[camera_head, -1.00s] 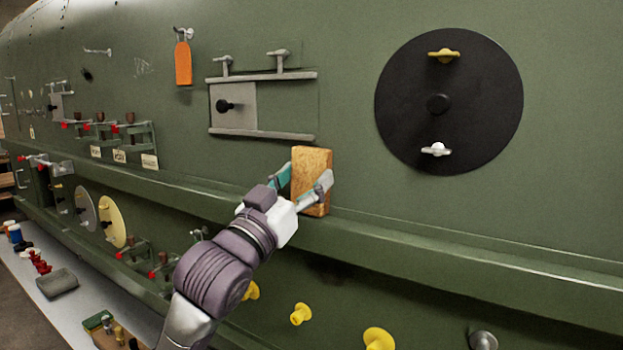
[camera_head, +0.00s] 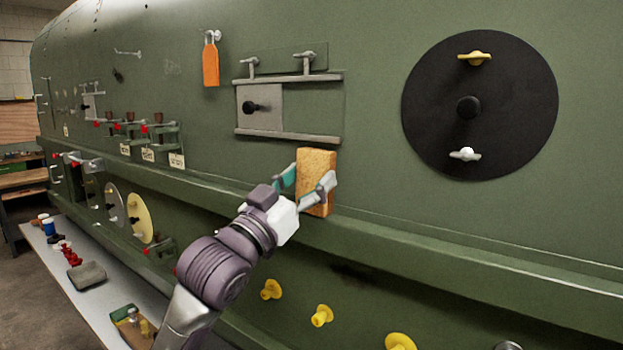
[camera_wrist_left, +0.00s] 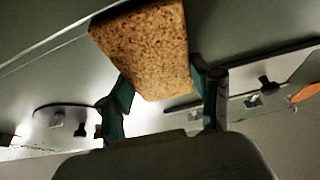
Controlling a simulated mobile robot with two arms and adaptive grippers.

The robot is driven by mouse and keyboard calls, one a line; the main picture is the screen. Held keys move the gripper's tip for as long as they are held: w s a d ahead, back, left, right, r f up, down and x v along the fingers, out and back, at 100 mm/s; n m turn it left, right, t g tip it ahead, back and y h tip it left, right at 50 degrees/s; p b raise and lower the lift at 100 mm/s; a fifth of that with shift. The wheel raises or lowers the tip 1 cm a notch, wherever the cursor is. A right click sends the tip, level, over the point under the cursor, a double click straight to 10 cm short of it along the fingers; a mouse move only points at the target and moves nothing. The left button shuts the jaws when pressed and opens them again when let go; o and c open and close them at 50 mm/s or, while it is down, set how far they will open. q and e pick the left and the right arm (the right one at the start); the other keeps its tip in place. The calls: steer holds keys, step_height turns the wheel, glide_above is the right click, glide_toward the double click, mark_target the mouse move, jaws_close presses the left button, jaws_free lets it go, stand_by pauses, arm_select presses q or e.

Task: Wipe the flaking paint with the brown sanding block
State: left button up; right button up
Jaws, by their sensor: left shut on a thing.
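The brown sanding block (camera_head: 317,180) is upright, held in my left gripper (camera_head: 307,187) just above the green ledge, below the right end of the grey-railed panel. In the left wrist view the block (camera_wrist_left: 145,45) sits between the two teal-padded fingers (camera_wrist_left: 165,95). I cannot tell whether the block touches the hull. Faint pale scratchy marks (camera_head: 172,67) show on the green hull at upper left; they may be the flaking paint, but they are too small to tell. My right gripper is not in view.
The green ledge (camera_head: 400,240) runs along the hull. Grey rails with a sliding plate (camera_head: 262,108), an orange tag (camera_head: 210,64) and a large black disc (camera_head: 480,105) are on the hull. Red-tipped clamps (camera_head: 145,130) stick out at left. A bench (camera_head: 85,258) with tools stands below.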

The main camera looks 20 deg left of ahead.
arm_select(q)
steer(key=shift+s+a, duration=0.3)
steer(key=shift+s, duration=0.5)
steer(key=shift+s+a, duration=0.25)
steer(key=shift+s, duration=0.5)
steer(key=shift+s+a, duration=0.3)
steer(key=shift+s, duration=0.5)
steer(key=shift+s, duration=0.1)
steer(key=s, duration=0.1)
steer(key=s+a, duration=0.1)
steer(key=shift+s, duration=0.35)
